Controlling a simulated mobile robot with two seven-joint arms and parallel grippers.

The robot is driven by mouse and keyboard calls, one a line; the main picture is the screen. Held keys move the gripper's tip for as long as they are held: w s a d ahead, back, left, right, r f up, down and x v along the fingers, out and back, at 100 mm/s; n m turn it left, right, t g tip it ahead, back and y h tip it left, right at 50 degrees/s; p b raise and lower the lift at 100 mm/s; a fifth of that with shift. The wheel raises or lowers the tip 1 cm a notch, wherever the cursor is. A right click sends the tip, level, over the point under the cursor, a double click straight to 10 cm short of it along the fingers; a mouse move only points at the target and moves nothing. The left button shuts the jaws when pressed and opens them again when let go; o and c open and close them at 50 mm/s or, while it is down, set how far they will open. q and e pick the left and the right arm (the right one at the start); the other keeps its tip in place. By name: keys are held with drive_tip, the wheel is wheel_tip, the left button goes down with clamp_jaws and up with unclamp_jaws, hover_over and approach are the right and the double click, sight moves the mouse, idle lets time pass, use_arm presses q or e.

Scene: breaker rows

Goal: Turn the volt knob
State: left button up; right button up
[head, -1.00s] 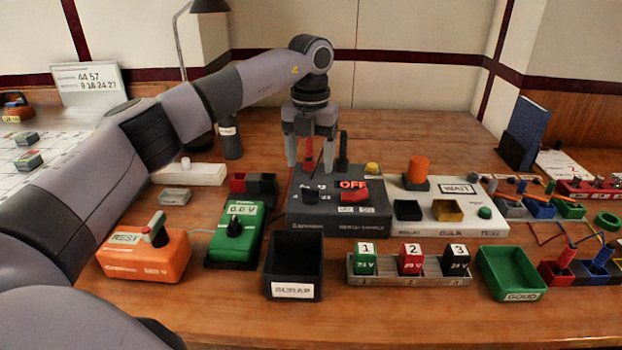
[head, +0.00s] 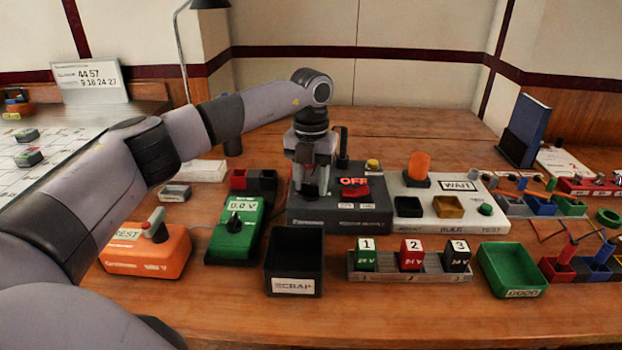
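The dark grey power supply box (head: 375,217) stands mid-table, with a lit red OFF display (head: 353,181) and a red rocker switch (head: 356,192). The volt knob is on the left of its top, mostly hidden by my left gripper (head: 312,188). My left gripper points down over that spot, its fingertips low at the panel on either side of the knob. I cannot tell whether the fingers press on the knob or stand clear of it. My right gripper is not in view.
A black scrap bin (head: 293,288) and a rack (head: 410,277) with three numbered blocks are in front. A white WAIT panel (head: 462,222) adjoins at right. The front table strip is clear.

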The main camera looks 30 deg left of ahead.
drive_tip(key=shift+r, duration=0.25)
